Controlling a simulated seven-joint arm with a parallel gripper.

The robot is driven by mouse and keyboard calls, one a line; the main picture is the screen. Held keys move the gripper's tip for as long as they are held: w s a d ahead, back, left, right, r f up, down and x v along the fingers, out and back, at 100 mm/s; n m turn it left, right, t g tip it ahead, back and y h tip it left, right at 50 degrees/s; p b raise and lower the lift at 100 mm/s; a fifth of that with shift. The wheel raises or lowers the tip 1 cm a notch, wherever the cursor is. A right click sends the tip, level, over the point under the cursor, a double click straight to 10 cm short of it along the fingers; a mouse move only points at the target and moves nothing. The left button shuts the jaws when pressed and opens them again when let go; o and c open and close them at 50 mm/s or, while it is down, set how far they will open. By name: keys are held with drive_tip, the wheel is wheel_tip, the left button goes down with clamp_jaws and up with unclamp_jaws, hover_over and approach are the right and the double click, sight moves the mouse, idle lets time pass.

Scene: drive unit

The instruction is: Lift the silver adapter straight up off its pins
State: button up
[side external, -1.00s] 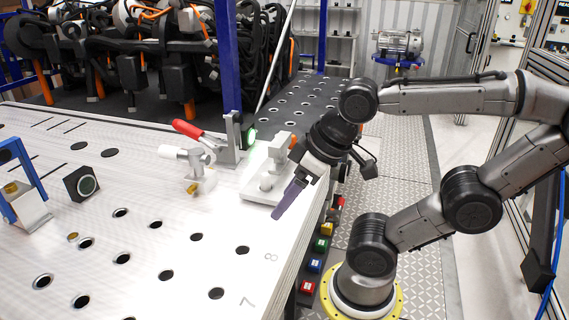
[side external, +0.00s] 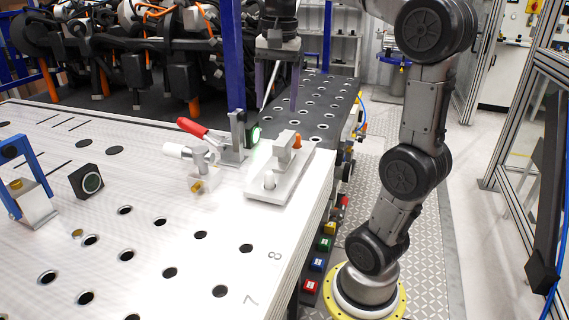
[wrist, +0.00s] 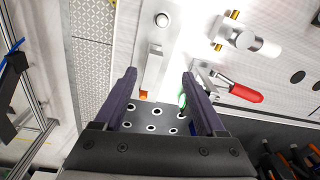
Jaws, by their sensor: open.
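My gripper (side external: 277,93) is open and empty, its two dark purple fingers pointing down, high above the far end of the white table. A silver-grey stepped block (side external: 284,148), which looks like the adapter, stands on a pale base plate (side external: 262,192) near the table's right edge. A short round post (side external: 269,180) is in front of it and an orange piece (side external: 297,140) behind. In the wrist view the block (wrist: 153,70) shows between the fingers of my gripper (wrist: 159,74), well below them. Whether pins run under the block is hidden.
A red-handled clamp (side external: 193,127) and a silver fitting with brass ends (side external: 198,165) stand left of the plate. A blue-framed fixture (side external: 28,185) and black round-faced block (side external: 87,182) are farther left. A dark perforated plate (side external: 315,110) lies behind.

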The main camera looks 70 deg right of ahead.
drive_tip(key=m, duration=0.2)
approach(287, 136)
drive_tip(key=shift+w+d+f+g, duration=0.2)
drive_tip(key=shift+w+d+g, duration=0.05)
drive_tip(key=shift+d+g, duration=0.05)
wheel_tip(287, 136, down, 8)
drive_tip(key=shift+a, duration=0.1)
drive_tip(key=shift+w+a+f, duration=0.1)
drive_tip(key=shift+a+f, duration=0.1)
drive_tip(key=shift+f, duration=0.65)
drive_tip(key=shift+a+f, duration=0.15)
drive_tip(key=shift+f, duration=0.75)
drive_tip(key=shift+w+a+f, duration=0.1)
drive_tip(key=shift+a+f, duration=0.1)
drive_tip(key=shift+f, duration=0.65)
drive_tip(key=shift+c, duration=0.3)
clamp_jaws()
